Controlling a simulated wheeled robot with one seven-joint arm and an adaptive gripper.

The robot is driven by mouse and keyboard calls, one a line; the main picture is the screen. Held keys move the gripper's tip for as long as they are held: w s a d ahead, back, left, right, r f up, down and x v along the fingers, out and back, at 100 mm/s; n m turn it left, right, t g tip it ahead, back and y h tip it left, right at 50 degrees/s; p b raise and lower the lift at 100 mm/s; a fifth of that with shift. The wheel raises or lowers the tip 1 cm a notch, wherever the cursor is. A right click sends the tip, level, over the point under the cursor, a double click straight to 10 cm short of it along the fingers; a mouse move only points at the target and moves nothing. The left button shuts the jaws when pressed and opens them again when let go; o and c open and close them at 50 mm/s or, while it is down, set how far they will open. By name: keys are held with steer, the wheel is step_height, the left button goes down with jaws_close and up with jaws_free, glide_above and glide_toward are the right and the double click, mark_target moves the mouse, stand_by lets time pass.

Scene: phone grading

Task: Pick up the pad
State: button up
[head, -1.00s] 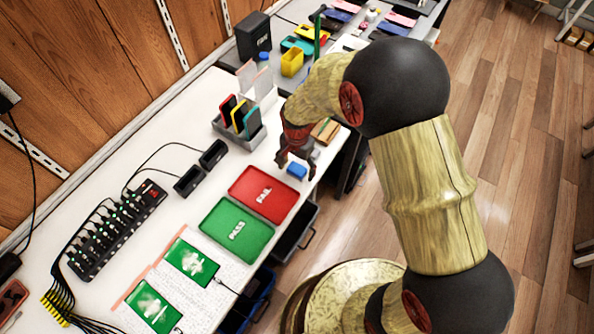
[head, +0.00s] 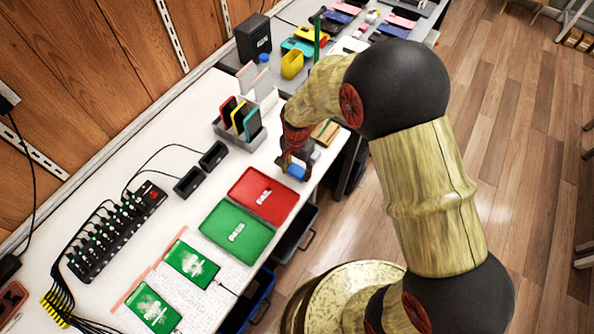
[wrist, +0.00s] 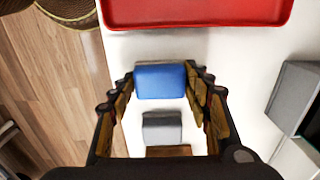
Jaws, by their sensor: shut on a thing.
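The blue pad (head: 297,171) is a small block on the white table near its right edge, just beyond the red tray. My gripper (head: 293,168) points down over it, and its fingers partly hide the pad in the head view. In the wrist view the blue pad (wrist: 160,81) sits between the tips of my gripper (wrist: 160,82), with a finger on each side. My gripper is shut on the blue pad. I cannot tell whether the pad is clear of the table.
A red tray (head: 264,194) and a green tray (head: 236,232) lie close by. A grey block (wrist: 162,128) sits near the pad. A grey holder (head: 238,134) with upright phones stands behind. The table edge is close on the right.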

mark_target(297, 171)
steer(key=shift+r, duration=0.1)
step_height(297, 171, up, 4)
steer(key=shift+s+f+p, duration=0.1)
steer(key=shift+s+p, duration=0.05)
steer(key=shift+p, duration=0.55)
steer(key=s+r+p, duration=0.2)
steer(key=s+r, duration=0.2)
steer(key=s, duration=0.2)
steer(key=s+a+r+p, duration=0.1)
steer(key=s+r+p, duration=0.1)
steer(key=s+r, duration=0.3)
steer(key=shift+s, duration=1.3)
steer(key=shift+a, duration=0.1)
steer(key=o, duration=0.6)
steer(key=c, duration=0.5)
